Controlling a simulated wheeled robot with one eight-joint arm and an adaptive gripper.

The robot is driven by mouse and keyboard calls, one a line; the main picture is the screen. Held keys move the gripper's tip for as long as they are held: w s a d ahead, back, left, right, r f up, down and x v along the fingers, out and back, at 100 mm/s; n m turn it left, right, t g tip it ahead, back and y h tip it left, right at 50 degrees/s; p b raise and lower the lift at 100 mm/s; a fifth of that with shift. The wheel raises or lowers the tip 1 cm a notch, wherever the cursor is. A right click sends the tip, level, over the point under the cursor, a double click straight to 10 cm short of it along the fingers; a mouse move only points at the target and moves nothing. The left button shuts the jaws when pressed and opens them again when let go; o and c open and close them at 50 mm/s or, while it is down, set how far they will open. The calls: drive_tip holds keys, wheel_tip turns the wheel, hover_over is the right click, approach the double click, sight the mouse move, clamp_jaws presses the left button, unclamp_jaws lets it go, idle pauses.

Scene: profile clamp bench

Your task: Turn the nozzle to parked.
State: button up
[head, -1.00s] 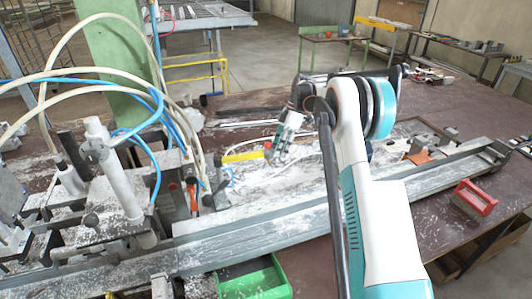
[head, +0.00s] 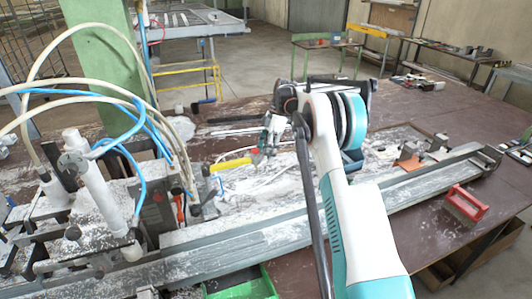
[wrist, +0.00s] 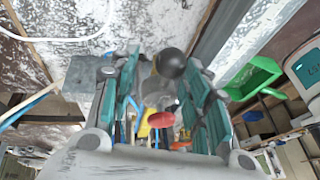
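My gripper (head: 264,148) hangs above the dusty bench, right of the hose-fed clamp unit (head: 96,192). In the wrist view its two teal-and-grey fingers (wrist: 163,95) stand apart, with a gap between them. A black ball-shaped knob (wrist: 172,62) shows in that gap near the fingertips; I cannot tell how far beyond them it is, and no contact is visible. A dark rounded end (head: 196,209) shows on the clamp unit's right side in the head view. I cannot tell for sure which part is the nozzle.
A yellow-handled tool (head: 231,164) lies just left of my gripper. Blue and cream hoses (head: 128,95) arch over the clamp unit. A long metal profile (head: 285,232) runs along the front. A green bin (head: 245,284) and a red-handled brush (head: 466,203) are nearby.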

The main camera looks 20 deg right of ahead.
drive_tip(key=shift+s+r, duration=0.1)
drive_tip(key=shift+r, duration=0.05)
drive_tip(key=v, duration=1.1)
drive_tip(key=shift+d+r, duration=0.2)
drive_tip(key=shift+r, duration=0.15)
drive_tip(key=s+a+r+m+t+h+b, duration=0.25)
drive_tip(key=s+a+r+m, duration=0.25)
drive_tip(key=a+r, duration=0.35)
drive_tip(key=s+a+r+m+t+b, duration=0.1)
drive_tip(key=s+a+m, duration=0.15)
drive_tip(key=s, duration=0.35)
drive_tip(key=s+a+r+m+t+b, duration=0.1)
drive_tip(key=s+a+r+m, duration=0.1)
drive_tip(key=s+a, duration=0.3)
drive_tip(key=s+a+f+m+t+b, duration=0.1)
drive_tip(key=s+a+f+m, duration=0.1)
drive_tip(key=s+f, duration=0.3)
drive_tip(key=s+a+f+m+t+h+b, duration=0.1)
drive_tip(key=s+f, duration=0.5)
drive_tip(key=s, duration=0.7)
drive_tip(key=s+a+f+m+t+h+b, duration=0.1)
drive_tip(key=s+a+f+m+t+b, duration=0.1)
drive_tip(key=s, duration=0.7)
wheel_tip(320, 180, down, 3)
drive_tip(key=shift+a+f+m+b, duration=0.3)
drive_tip(key=shift+m+b, duration=0.2)
drive_tip(key=shift+m, duration=0.75)
